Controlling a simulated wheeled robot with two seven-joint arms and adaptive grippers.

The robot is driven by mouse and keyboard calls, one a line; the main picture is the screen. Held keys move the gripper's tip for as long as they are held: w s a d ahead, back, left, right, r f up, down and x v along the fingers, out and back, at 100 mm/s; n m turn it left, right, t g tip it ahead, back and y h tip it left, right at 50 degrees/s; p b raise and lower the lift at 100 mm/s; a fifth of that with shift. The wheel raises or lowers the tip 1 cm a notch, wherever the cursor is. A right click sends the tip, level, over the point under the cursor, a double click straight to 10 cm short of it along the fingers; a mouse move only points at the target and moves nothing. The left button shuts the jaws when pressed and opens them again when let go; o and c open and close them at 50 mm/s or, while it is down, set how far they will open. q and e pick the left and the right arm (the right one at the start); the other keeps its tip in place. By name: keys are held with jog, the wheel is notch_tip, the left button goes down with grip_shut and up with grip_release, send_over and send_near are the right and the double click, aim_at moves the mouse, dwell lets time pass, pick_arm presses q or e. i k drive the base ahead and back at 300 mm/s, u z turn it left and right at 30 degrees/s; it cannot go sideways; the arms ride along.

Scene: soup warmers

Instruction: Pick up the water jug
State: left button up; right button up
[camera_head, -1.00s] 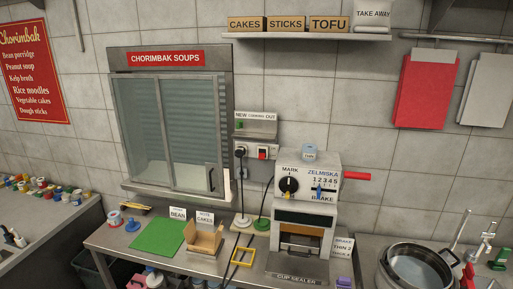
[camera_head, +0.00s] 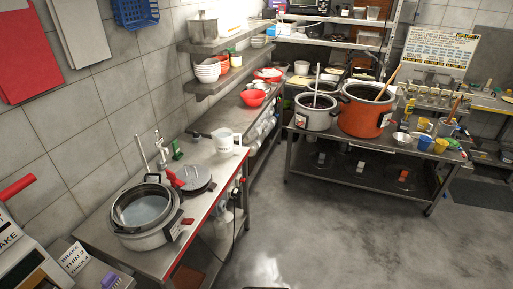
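A white jug (camera_head: 224,142) stands upright on the steel counter in the head view, near the counter's far end. It has a small dark marking on its front, too small to read for sure, and its handle faces right. Another pale jug-like vessel (camera_head: 225,217) sits on the shelf below the counter, partly hidden by the counter edge and a hanging cord. Neither of my grippers shows in the head view.
Across the aisle, a table holds an orange pot (camera_head: 364,112) and a white pot (camera_head: 316,115). The grey floor (camera_head: 340,235) between is clear.

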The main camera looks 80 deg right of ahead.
aim_at(222, 138)
jog(key=z, duration=2.6)
jog(key=i, duration=1.35)
jog(key=u, duration=0.3)
